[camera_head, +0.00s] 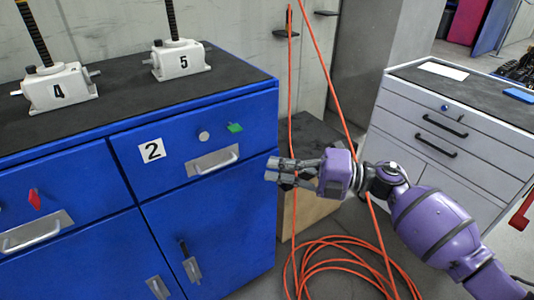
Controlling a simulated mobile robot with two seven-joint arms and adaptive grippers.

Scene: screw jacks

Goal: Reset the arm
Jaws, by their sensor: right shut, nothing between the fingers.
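My right arm comes in from the lower right in the head view, with purple links. Its gripper (281,171) points left, shut and empty, in the gap in front of the right edge of the blue cabinet (216,227). The gripper appears apart from the cabinet's drawer handle (212,161). My left gripper is not in view. Two white screw jacks stand upright on the cabinet's dark top: one marked 4 (58,88) at the left and one marked 5 (180,62) behind it to the right.
An orange hose (330,243) hangs from the wall and lies coiled on the floor below my right arm. A wooden box (305,210) stands behind the gripper. A grey drawer cabinet (450,150) stands at the right, with a blue item (519,95) on top.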

